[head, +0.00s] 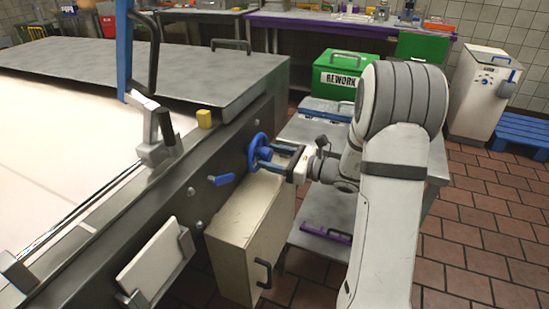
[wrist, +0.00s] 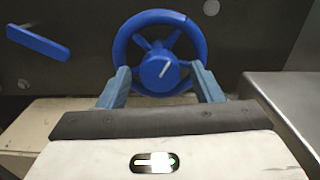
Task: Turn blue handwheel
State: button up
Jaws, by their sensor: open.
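The blue handwheel (head: 254,152) is mounted on the dark side panel of the machine, near the middle of the head view. In the wrist view the handwheel (wrist: 160,50) faces me, with spokes and a round hub bearing a white line that slants up to the right. My gripper (head: 273,158) points at the wheel from the right. In the wrist view my gripper (wrist: 162,82) has its two blue fingers apart, one on each side of the wheel's lower part. Whether the fingers touch the rim is unclear.
A blue lever (head: 222,180) sticks out of the panel left of the wheel, also in the wrist view (wrist: 38,42). A cream cabinet (head: 240,225) stands below.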

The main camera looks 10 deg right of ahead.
jog(key=shift+c, duration=0.3)
jog(key=c, duration=0.9)
jog(key=shift+r+m+p, duration=0.1)
jog(key=shift+m+p, duration=0.2)
jog(key=shift+p, duration=0.25)
jog(key=m+p, duration=0.1)
jog(key=p, duration=0.1)
jog(key=m+p, duration=0.1)
jog(key=p, duration=0.1)
jog(key=shift+s+r+m, duration=0.1)
jog(key=shift+r+m, duration=0.1)
jog(key=shift+m, duration=0.1)
jog(key=m+p, duration=0.4)
jog(key=p, duration=0.2)
jog(key=shift+m+p, duration=0.3)
jog(key=shift+p, duration=0.05)
jog(key=m+p, duration=0.5)
jog(key=p, duration=0.1)
jog(key=shift+f+m+p, duration=0.2)
jog(key=shift+m+p, duration=0.95)
jog(key=shift+m, duration=0.35)
jog(key=shift+f, duration=0.1)
